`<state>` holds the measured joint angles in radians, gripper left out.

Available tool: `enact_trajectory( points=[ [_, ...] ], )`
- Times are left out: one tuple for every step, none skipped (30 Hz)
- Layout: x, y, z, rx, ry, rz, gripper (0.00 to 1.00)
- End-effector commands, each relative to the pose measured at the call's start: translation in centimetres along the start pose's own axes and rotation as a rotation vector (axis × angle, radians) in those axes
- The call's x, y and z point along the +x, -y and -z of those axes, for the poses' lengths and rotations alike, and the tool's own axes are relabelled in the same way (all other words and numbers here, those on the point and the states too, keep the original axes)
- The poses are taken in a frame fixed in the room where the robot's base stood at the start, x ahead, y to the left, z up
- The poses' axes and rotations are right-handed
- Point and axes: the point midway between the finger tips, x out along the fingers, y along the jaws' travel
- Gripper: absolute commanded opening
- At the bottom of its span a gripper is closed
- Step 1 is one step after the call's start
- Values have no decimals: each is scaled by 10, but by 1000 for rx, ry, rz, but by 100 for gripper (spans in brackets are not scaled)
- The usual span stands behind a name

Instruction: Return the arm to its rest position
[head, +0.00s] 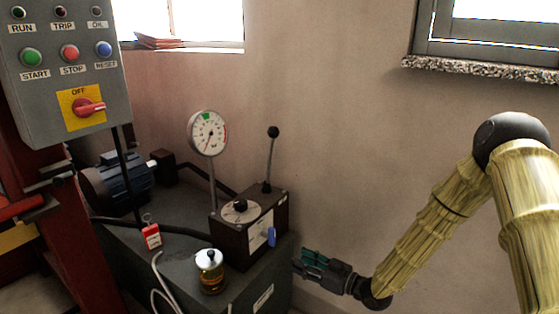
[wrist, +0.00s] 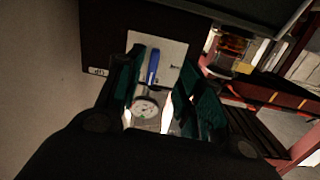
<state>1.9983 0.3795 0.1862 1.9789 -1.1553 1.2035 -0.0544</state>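My gripper (head: 303,262) is low in the head view, just right of the dark valve block (head: 235,238) on the tank, at the end of my yellow-sleeved arm. In the wrist view its two green-padded fingers (wrist: 163,62) stand apart, with nothing held between them. A blue lever (head: 271,236) hangs on the block's pale plate; in the wrist view the blue lever (wrist: 153,66) shows in the gap between the fingers. From the head view I cannot tell how far the fingers are from the block.
A dark tank (head: 265,285) carries the block, a dial gauge (head: 208,132), a black-knobbed lever (head: 270,160), a blue motor (head: 120,182) and a glass filler (head: 210,270). A grey control box (head: 65,70) hangs at the left. A granite sill (head: 480,68) juts from the wall.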

Motion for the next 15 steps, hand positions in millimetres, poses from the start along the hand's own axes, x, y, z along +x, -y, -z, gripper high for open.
enact_trajectory(
  points=[
    [-4, 9, -21, 37, 50, -21, 38],
    [-7, 14, -33, 62, 84, -38, 38],
    [-13, 20, -53, 99, 136, -66, 38],
    [-19, 26, -68, 128, 177, -88, 38],
    [-24, 32, -83, 156, 220, -110, 38],
    [-34, 40, -102, 194, 277, -141, 38],
    [-42, 47, -117, 222, 321, -163, 38],
    [-50, 53, -131, 248, 363, -185, 38],
    [-62, 62, -148, 283, 419, -215, 38],
    [-71, 70, -161, 308, 463, -236, 38],
    [-81, 77, -174, 333, 505, -258, 38],
    [-95, 86, -189, 364, 562, -287, 38],
    [-106, 94, -200, 387, 604, -309, 38],
    [-118, 102, -211, 410, 646, -331, 38],
    [-133, 113, -224, 438, 703, -359, 38]
  ],
)
